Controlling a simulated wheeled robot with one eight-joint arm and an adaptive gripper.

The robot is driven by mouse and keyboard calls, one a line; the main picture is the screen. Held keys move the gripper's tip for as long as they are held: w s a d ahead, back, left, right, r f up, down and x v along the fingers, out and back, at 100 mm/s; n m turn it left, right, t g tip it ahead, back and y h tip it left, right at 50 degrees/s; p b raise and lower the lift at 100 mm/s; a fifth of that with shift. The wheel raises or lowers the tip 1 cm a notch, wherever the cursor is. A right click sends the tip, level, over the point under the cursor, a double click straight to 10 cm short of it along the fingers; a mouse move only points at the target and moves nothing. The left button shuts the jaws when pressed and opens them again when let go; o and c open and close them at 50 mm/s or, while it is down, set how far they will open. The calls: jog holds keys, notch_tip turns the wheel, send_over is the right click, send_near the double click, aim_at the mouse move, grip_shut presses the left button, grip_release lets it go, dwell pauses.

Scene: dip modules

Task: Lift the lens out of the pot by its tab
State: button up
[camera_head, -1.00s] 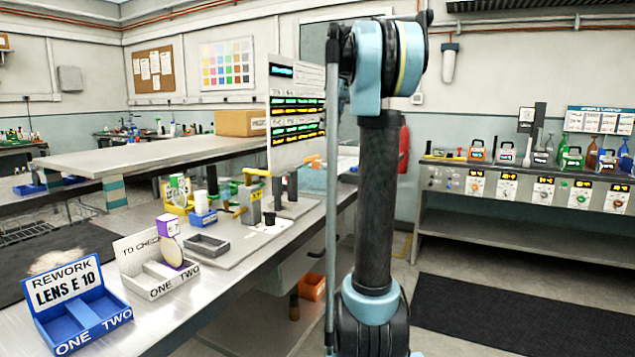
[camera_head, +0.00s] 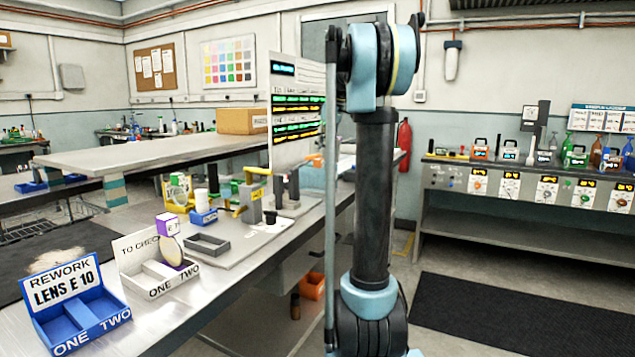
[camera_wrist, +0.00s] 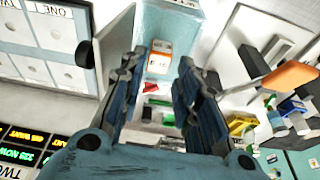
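In the head view a round pale lens (camera_head: 170,250) stands on edge at the two-compartment TO CHECK tray (camera_head: 150,290), with purple pieces above it and beside it. I cannot tell whether this is the lens named in the task. A small dark cup (camera_head: 270,217) stands on the grey bench board; I cannot tell whether it is the pot or what it holds. In the wrist view my gripper (camera_wrist: 160,68) has its two blue-black fingers apart, with nothing held between them. An orange-and-white labelled object (camera_wrist: 158,58) shows beyond the fingertips. The head view does not show my gripper.
A blue REWORK LENS E 10 tray (camera_head: 76,315) sits at the bench's near left. A grey open frame (camera_head: 207,244) and a yellow-handled fixture (camera_head: 252,200) stand on the board. A tall display panel (camera_head: 298,110) rises behind. Open floor lies right of the bench.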

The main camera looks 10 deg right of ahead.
aim_at(320, 159)
jog(key=shift+x, duration=3.1)
jog(key=shift+w+a, duration=0.1)
jog(key=shift+w, duration=0.05)
jog(key=shift+r, duration=0.1)
jog(key=shift+c, duration=0.6)
grip_shut()
